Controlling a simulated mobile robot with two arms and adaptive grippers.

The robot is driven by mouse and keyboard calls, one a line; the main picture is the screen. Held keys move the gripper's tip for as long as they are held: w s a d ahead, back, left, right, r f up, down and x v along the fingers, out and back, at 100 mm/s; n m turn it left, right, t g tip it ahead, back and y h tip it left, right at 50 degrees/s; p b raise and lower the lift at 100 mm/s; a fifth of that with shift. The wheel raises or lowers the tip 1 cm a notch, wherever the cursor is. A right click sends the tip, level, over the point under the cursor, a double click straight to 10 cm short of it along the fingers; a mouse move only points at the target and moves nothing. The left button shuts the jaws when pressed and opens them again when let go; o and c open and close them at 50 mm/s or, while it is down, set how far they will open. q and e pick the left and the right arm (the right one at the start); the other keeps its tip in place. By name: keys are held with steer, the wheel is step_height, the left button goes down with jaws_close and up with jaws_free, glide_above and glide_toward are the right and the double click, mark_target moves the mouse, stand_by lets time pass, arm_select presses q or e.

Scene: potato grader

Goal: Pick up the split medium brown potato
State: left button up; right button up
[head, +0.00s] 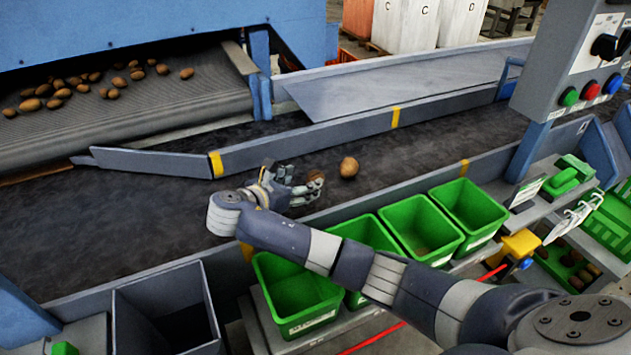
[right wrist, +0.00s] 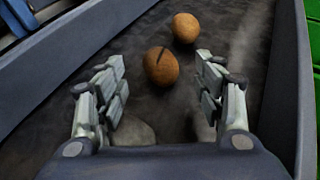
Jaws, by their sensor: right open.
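The split brown potato (right wrist: 158,74) lies on the dark belt and has a dark crack in its skin in the right wrist view. It lies just ahead of and partly between my right gripper's fingertips (right wrist: 161,82), with a gap to each side. In the head view it shows small (head: 316,175), partly behind a finger of my right gripper (head: 300,183). My right gripper is open and low over the belt. A second brown potato (right wrist: 186,27) lies beyond it, with no split seen; it also shows in the head view (head: 348,167). My left gripper is not in view.
Several green bins (head: 297,293) line the near side of the belt, with a dark grey bin (head: 165,310) at left. A low guide wall (head: 330,135) runs along the far side. Several potatoes (head: 60,93) lie on the upper conveyor. A control box (head: 585,60) stands at right.

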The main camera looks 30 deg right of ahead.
mark_target(313, 177)
steer(key=x, duration=0.5)
steer(key=shift+w+d, duration=0.1)
steer(key=shift+d, duration=0.05)
steer(key=c, duration=1.2)
